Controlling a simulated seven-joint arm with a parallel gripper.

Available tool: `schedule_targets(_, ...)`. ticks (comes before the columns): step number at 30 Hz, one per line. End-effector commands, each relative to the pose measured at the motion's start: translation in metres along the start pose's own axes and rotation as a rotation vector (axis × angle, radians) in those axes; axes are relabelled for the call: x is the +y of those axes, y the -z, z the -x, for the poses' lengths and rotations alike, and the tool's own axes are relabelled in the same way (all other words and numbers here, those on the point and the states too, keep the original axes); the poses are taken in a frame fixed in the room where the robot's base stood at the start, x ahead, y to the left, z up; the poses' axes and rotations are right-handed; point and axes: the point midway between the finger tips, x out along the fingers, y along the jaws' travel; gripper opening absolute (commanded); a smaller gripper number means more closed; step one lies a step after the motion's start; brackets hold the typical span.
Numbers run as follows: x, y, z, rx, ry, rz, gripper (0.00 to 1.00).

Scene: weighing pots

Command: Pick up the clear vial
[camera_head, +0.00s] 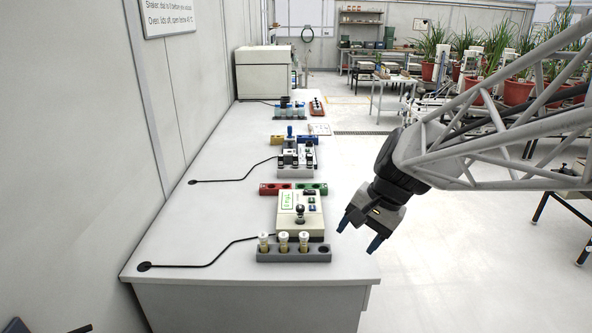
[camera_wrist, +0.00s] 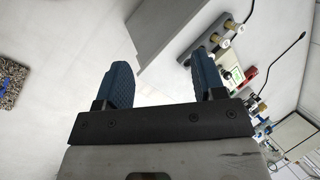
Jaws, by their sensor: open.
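Several small vials with pale caps stand upright in a grey rack (camera_head: 318,256) at the near end of the bench; the left vial (camera_head: 263,243), middle vial (camera_head: 283,243) and right vial (camera_head: 304,243) show amber-brown lower parts. I cannot tell which vial, if any, is the clear one. The rack's rightmost hole looks empty. My gripper (camera_head: 359,233) is open and empty, off the bench's right edge and apart from the rack. In the wrist view its two blue fingers (camera_wrist: 162,84) are spread, with the vials (camera_wrist: 226,33) beyond the right finger.
Behind the rack stands a cream instrument (camera_head: 292,217) with a black knob. Red (camera_head: 270,189) and green (camera_head: 313,188) blocks, another instrument (camera_head: 296,157) and a large white box (camera_head: 264,75) stand farther back. The bench's left side (camera_head: 190,230) is clear except for cables.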

Motion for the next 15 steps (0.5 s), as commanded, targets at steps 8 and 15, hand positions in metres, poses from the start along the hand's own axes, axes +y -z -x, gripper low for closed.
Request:
schedule_targets(8,-0.039,0.051,-0.024,-0.111,0.097,-0.197,0.63)
schedule_targets(15,-0.07,0.098,-0.047,-0.207,0.177,-0.369,0.63)
